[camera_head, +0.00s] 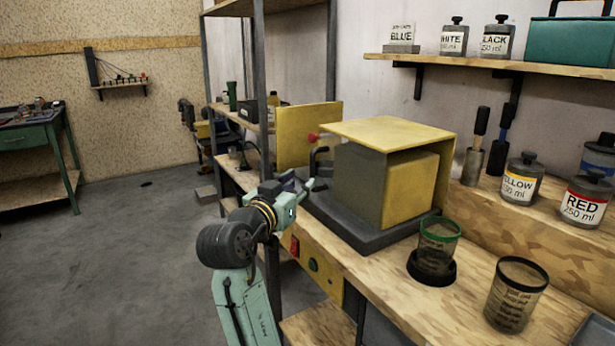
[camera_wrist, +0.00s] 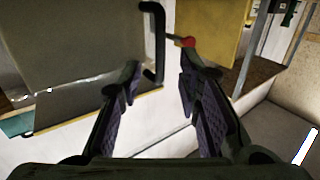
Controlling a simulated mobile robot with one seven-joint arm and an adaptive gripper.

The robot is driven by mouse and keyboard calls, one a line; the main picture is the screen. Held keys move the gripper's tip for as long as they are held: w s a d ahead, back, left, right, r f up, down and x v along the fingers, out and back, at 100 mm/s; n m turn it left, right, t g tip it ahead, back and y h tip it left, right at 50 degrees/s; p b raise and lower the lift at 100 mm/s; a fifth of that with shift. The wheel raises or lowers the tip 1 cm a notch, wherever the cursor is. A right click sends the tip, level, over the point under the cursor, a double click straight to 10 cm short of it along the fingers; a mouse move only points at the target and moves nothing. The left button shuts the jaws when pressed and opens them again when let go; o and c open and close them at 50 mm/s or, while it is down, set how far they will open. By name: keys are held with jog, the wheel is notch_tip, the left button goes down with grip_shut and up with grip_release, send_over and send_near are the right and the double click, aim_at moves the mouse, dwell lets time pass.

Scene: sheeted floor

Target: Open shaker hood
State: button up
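The shaker hood is a grey box front (camera_head: 362,185) under a flat yellow top panel (camera_head: 392,133), on a dark grey base (camera_head: 360,232). A black bar handle (camera_head: 317,162) stands at its left edge. In the wrist view the grey panel (camera_wrist: 75,45) fills the upper left, with the black handle (camera_wrist: 153,40) at its right edge. My gripper (camera_head: 313,179) is at the box's left side, by the handle. In the wrist view my gripper (camera_wrist: 163,72) is open, and the handle's lower end shows between its fingertips. Contact cannot be told.
A red knob (camera_head: 313,137) is near the handle, before an upright yellow panel (camera_head: 295,140). A green-rimmed cup (camera_head: 438,240) and a dark-rimmed cup (camera_head: 516,295) stand right of the base. Labelled jars (camera_head: 584,205) stand farther right.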

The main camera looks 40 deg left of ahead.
jog(key=s, duration=0.4)
jog(key=shift+d, duration=0.4)
